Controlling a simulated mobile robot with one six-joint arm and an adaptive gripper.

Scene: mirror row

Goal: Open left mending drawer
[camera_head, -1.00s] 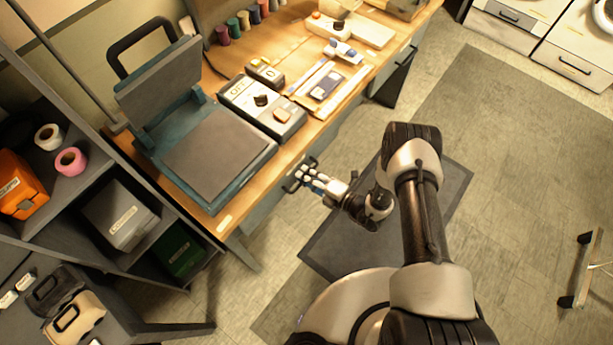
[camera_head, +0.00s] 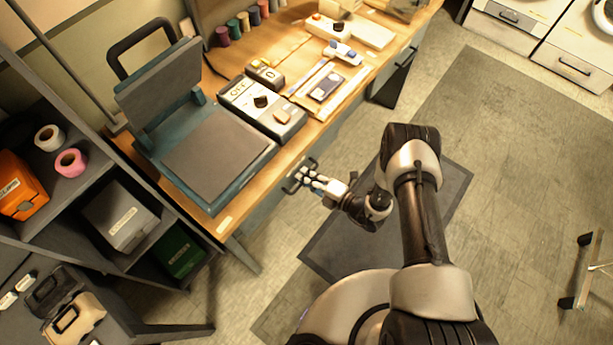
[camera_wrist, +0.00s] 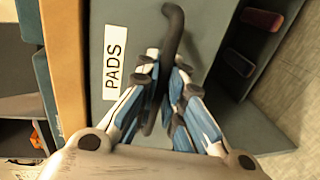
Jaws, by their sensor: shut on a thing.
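The drawer front (camera_wrist: 205,25) is grey-green with a white label reading PADS (camera_wrist: 115,50) in the wrist view. Its dark curved handle (camera_wrist: 173,22) stands out from the front and runs between my fingers. My gripper (camera_wrist: 167,65) is shut on this handle, with blue and white fingers on both sides of it. In the head view my gripper (camera_head: 305,178) is at the handle (camera_head: 289,187), below the bench's front edge. My fingers hide part of the handle. I cannot tell any clear gap between the drawer and the bench.
The wooden bench (camera_head: 227,222) carries a teal press (camera_head: 215,155) and a control box (camera_head: 262,108) above the drawer. Dark shelves (camera_head: 75,215) with boxes stand at the left. A dark mat (camera_head: 335,245) lies on the floor under my arm. Open floor lies to the right.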

